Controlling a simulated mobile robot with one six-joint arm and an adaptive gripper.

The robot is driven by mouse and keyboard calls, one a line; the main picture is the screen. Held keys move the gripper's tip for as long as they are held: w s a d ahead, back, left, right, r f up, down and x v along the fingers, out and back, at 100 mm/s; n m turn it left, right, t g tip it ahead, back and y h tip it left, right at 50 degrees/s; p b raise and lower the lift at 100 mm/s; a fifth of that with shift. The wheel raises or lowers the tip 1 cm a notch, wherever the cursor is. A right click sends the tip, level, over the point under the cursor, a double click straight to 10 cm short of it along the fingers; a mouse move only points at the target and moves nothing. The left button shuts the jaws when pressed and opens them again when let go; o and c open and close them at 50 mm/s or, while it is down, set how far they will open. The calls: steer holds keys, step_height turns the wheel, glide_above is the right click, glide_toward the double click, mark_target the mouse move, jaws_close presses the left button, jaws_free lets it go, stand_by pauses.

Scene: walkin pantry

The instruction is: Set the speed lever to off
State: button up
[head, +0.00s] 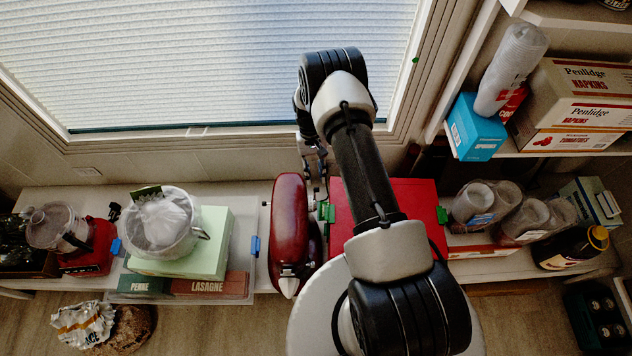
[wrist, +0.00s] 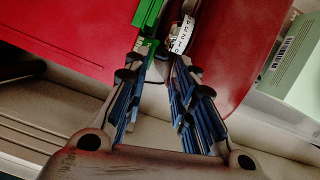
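The dark red stand mixer (head: 290,225) stands on the shelf under the window, and its side fills the upper right of the wrist view (wrist: 228,45). A white label with small dark marks (wrist: 182,36) is on its side, just beyond the fingertips. I cannot clearly make out the speed lever beside the label or its setting. My gripper (wrist: 162,58) points at this side of the mixer, with a narrow gap between its fingers and nothing held. In the head view it (head: 319,180) is close to the mixer's right side, partly hidden by my arm.
A red box (head: 405,205) with green clips (wrist: 147,18) stands close right of the mixer. Clear cups (head: 475,203) stand farther right.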

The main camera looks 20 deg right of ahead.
steer(key=v, duration=0.6)
steer(key=shift+r, duration=0.4)
